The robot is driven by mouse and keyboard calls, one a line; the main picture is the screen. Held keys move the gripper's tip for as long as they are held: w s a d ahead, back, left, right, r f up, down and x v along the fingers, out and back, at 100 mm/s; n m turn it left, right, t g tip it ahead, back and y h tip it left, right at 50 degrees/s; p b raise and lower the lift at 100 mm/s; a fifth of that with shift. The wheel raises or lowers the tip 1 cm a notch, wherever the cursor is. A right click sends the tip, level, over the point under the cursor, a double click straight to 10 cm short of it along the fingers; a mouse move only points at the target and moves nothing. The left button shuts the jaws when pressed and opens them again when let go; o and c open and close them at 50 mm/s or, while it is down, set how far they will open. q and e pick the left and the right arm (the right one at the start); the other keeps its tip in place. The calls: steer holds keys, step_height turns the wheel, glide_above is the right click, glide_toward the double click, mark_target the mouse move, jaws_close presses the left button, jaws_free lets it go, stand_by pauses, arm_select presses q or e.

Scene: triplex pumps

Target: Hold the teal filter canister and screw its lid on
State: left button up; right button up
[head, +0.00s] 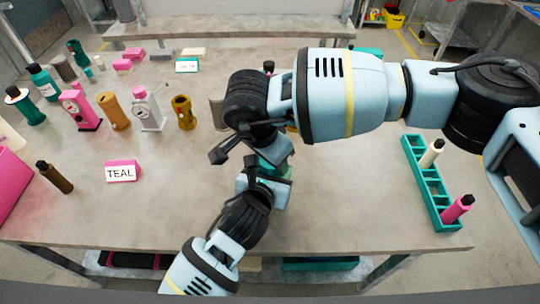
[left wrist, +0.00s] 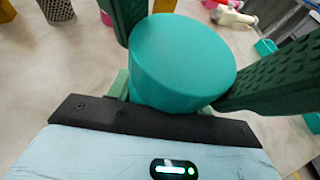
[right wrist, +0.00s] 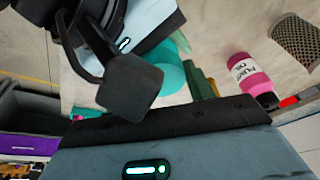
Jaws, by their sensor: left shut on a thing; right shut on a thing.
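The teal filter canister (left wrist: 180,65) fills the middle of the left wrist view, its smooth round end towards my palm. My left gripper (left wrist: 196,50) is shut around it, a dark green finger on either side. In the head view, my left gripper (head: 272,177) and my right gripper (head: 270,150) meet above the middle of the table, mostly covering the canister. Part of the teal canister also shows in the right wrist view (right wrist: 171,75). My right gripper is shut on what seems to be the lid; the lid and those fingertips are largely hidden.
Pink, bronze and white pumps (head: 148,107) and several bottles crowd the left and back. A teal rack (head: 428,190) with two bottles stands right. The table front is mostly clear.

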arm_select(q)
steer(key=shift+w+r, duration=0.15)
arm_select(e)
steer(key=shift+s+a+f, duration=0.2)
steer(key=shift+s+f, duration=0.3)
steer(key=shift+f, duration=0.1)
arm_select(q)
steer(key=shift+s+d, duration=0.15)
steer(key=shift+s, duration=0.05)
arm_select(e)
steer(key=shift+f, duration=0.35)
stand_by(0.4)
steer(key=o, duration=1.1)
steer(key=shift+a, duration=0.1)
arm_select(q)
steer(key=shift+w, duration=0.15)
arm_select(e)
steer(key=v, duration=0.3)
steer(key=shift+w+r, duration=0.1)
steer(key=shift+r, duration=0.1)
steer(key=shift+a+r, duration=0.1)
steer(key=shift+r, duration=0.45)
